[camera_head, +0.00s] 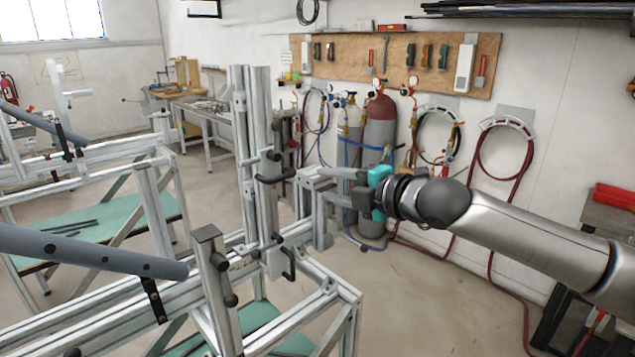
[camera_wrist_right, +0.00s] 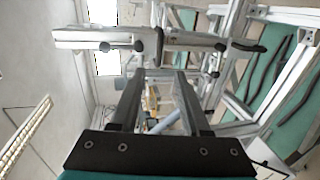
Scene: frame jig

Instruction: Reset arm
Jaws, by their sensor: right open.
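My right gripper (camera_head: 330,188) reaches in from the right, with a teal body and grey fingers pointing left at the jig's upright. In the right wrist view its two dark fingers (camera_wrist_right: 160,76) stand apart with nothing held between them. The aluminium frame jig (camera_head: 245,150) stands left of the fingers, with black lever handles on its upright. Whether the fingertips touch the jig cannot be told. A blue-grey tube (camera_head: 90,252) lies along the jig at the lower left, by a black clamp. My left gripper is not in view.
Gas cylinders (camera_head: 379,135) and coiled hoses (camera_head: 505,150) stand by the wall behind my right arm. A tool board (camera_head: 400,60) hangs above. A dark bench with a red box (camera_head: 614,196) is at the far right. The floor (camera_head: 430,300) below my right arm is mostly clear.

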